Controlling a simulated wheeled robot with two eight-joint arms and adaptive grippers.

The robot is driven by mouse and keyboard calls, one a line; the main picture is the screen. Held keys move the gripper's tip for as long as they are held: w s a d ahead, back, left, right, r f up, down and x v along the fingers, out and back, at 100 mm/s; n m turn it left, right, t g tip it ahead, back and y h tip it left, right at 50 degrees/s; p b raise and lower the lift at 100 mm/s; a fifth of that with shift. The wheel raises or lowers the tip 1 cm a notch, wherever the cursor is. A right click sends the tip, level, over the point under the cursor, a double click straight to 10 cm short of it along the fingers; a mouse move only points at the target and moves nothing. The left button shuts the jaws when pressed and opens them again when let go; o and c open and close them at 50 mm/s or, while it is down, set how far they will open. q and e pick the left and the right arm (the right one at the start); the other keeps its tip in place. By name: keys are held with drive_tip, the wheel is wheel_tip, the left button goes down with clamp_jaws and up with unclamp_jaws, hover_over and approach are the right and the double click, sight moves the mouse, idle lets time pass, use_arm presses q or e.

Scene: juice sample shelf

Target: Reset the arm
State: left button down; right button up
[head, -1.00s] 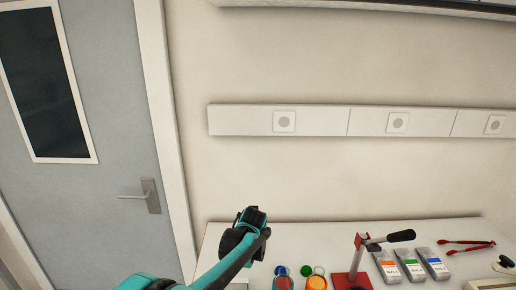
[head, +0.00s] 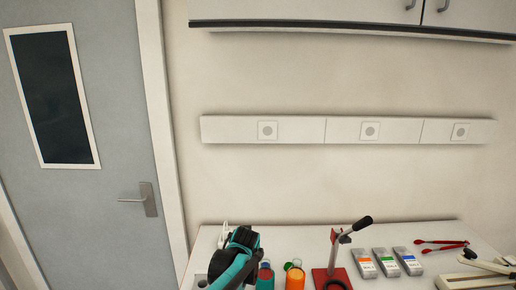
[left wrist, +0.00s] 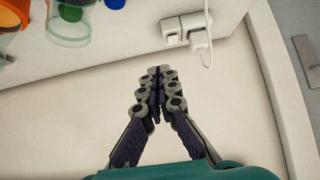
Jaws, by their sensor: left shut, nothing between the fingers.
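My left arm, black and teal, rises at the bottom centre of the head view, over the left end of the white table (head: 445,236). Its fingertips are hard to make out there. In the left wrist view my left gripper (left wrist: 160,74) is shut and empty, its two fingers meeting at the tips above bare white surface. Nothing is between them. My right gripper is in neither view.
Beside my left arm stand a red and teal container (head: 265,278) and an orange one (head: 295,279). Right of them are a red-based lever press (head: 333,270), several grey packs (head: 387,262) and red tongs (head: 440,246). A white corded device (left wrist: 187,30) lies near the table edge.

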use_arm(q)
drive_tip(key=s+a+r+b, duration=0.1)
drive_tip(key=s+a, duration=0.2)
drive_tip(key=s, duration=0.4)
drive_tip(key=s+a+r+g+b, duration=0.1)
drive_tip(key=s+a, duration=0.3)
drive_tip(key=s, duration=0.2)
drive_tip(key=s+a+r+b, duration=0.1)
drive_tip(key=s+a, duration=0.2)
drive_tip(key=s, duration=0.4)
drive_tip(key=s+a+f+b, duration=0.1)
drive_tip(key=s+f, duration=0.4)
drive_tip(key=s, duration=0.5)
drive_tip(key=s+a+f+g+b, duration=0.1)
drive_tip(key=s+a+f, duration=0.2)
drive_tip(key=s, duration=0.7)
drive_tip(key=shift+f+g+b, duration=0.3)
drive_tip(key=shift+f+b, duration=0.05)
drive_tip(key=shift+f, duration=0.55)
